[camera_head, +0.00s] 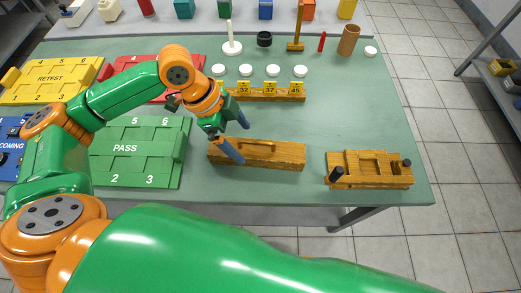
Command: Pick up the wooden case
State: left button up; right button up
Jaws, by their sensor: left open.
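The wooden case (275,157) is a long brown block with a raised handle-like bar on top. It lies near the front edge of the green table, right of the PASS mat. My left gripper (238,137) is open, with its two blue fingers apart at the left end of the case. One finger overlaps the case's left part in the picture; I cannot tell whether it touches. Nothing shows between the fingers. My right gripper is not in view.
A wooden fixture (368,172) with black knobs stands to the right. Behind the case is a numbered wooden rack (270,94) with white discs beyond it. The green PASS mat (125,160) lies left. Bare table (345,115) shows at the right.

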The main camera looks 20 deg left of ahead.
aim_at(255, 148)
pick_arm(q)
jog(key=x, duration=0.3)
jog(key=d+x, duration=0.1)
jog(key=x, duration=0.3)
jog(key=shift+w+d+r, duration=0.1)
jog(key=shift+w+r, duration=0.1)
jog(key=c, duration=1.5)
grip_shut()
jog(key=shift+r, duration=0.1)
